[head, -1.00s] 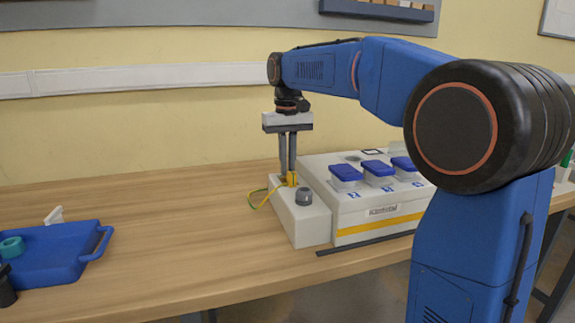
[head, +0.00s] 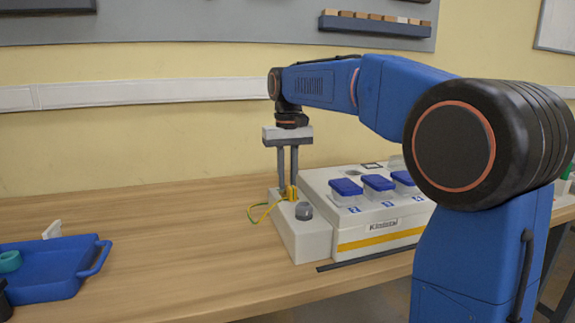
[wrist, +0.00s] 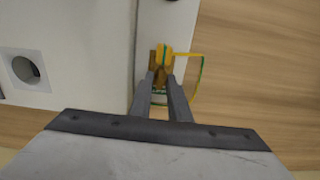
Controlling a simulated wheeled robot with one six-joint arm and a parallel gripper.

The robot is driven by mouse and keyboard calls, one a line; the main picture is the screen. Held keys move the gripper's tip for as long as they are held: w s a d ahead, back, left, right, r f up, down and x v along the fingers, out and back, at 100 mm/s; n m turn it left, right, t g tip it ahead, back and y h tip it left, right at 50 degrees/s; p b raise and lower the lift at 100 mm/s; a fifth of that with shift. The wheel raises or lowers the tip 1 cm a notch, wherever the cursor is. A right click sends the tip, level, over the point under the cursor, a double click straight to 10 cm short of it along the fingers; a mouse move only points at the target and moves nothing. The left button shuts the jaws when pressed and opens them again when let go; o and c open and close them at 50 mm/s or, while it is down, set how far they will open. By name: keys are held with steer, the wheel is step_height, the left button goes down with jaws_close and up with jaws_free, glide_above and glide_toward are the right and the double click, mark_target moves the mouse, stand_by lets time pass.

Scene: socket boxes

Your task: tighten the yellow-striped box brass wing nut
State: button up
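The brass wing nut (wrist: 160,74) sits on the narrow white left part (head: 309,241) of the yellow-striped box (head: 385,237). A green-and-yellow wire (head: 264,211) loops out beside the nut on the left in the head view. My gripper (head: 288,187) points straight down at the nut. In the wrist view its fingertips (wrist: 161,82) stand on either side of the nut. A gap shows between the fingers, so the gripper looks open around the nut. Whether a finger touches it is hard to see.
Blue-lidded sockets (head: 346,187) line the box top to the right. A blue tray (head: 45,272) lies at the left; the wooden table (head: 170,240) between is clear.

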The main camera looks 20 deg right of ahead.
mark_target(288, 184)
step_height(288, 184, up, 17)
stand_by(0.6)
steer(key=shift+s+r, duration=0.1)
